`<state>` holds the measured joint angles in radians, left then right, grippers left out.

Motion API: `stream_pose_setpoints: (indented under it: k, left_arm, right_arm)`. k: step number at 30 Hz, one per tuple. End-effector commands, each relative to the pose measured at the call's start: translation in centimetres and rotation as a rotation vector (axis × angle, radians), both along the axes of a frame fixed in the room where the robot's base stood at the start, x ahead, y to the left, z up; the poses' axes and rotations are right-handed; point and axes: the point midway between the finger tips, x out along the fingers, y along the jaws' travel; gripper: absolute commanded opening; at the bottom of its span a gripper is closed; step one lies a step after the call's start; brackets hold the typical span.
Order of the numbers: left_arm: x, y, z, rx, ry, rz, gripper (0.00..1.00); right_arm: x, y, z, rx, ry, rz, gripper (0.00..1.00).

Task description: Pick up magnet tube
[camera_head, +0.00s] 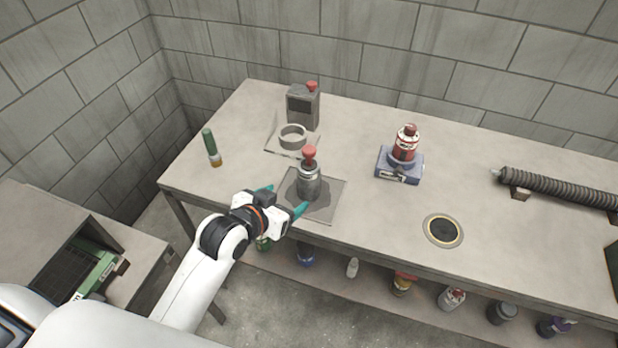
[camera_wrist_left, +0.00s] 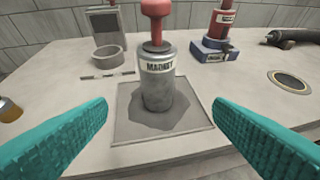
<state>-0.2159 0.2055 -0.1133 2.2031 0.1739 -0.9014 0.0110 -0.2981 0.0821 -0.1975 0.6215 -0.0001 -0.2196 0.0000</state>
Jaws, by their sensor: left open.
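The magnet tube (camera_head: 309,181) is a grey metal cylinder with a red knob on top. It stands upright on a square grey plate (camera_head: 328,208) on the table. In the left wrist view the tube (camera_wrist_left: 158,84) carries a label reading "MAGNET". My left gripper (camera_head: 285,200) is open at the near left side of the tube. Its teal fingers (camera_wrist_left: 158,125) spread to either side of the tube in the wrist view, and the tube stands beyond the fingertips, apparently untouched. My right gripper is not in view.
A grey box device (camera_head: 303,106) with a ring holder (camera_head: 292,137) stands behind. A green tube (camera_head: 209,143) is at left, a red bottle on a blue base (camera_head: 400,168) at right. A round hole (camera_head: 443,230) and ribbed hose (camera_head: 560,188) lie farther right. Bottles stand below the table.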

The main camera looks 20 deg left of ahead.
Motion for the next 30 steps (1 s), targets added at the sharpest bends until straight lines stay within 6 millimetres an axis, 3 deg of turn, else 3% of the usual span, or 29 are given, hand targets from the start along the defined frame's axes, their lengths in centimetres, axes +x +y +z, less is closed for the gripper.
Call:
stream_pose_setpoints:
  k: [2, 5, 15, 22, 30]
  left_arm:
    - [1.7, 0.1, 1.6, -0.017, -0.074, -0.003, 0.75]
    - [3.1, 0.0, 2.5, -0.031, -0.119, -0.006, 0.75]
    - [8.0, -1.2, 0.4, -0.032, -0.121, -0.006, 0.75]
    - [9.5, -1.5, -0.2, -0.032, -0.120, -0.006, 0.75]
    - [12.8, -2.4, -1.7, -0.032, -0.121, -0.006, 0.75]
  right_arm:
    - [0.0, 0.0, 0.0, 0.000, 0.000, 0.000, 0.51]
    - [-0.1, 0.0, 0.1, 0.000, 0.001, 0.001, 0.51]
    - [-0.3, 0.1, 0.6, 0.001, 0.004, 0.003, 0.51]
    - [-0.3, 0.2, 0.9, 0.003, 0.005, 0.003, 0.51]
    - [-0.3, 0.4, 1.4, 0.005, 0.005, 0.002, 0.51]
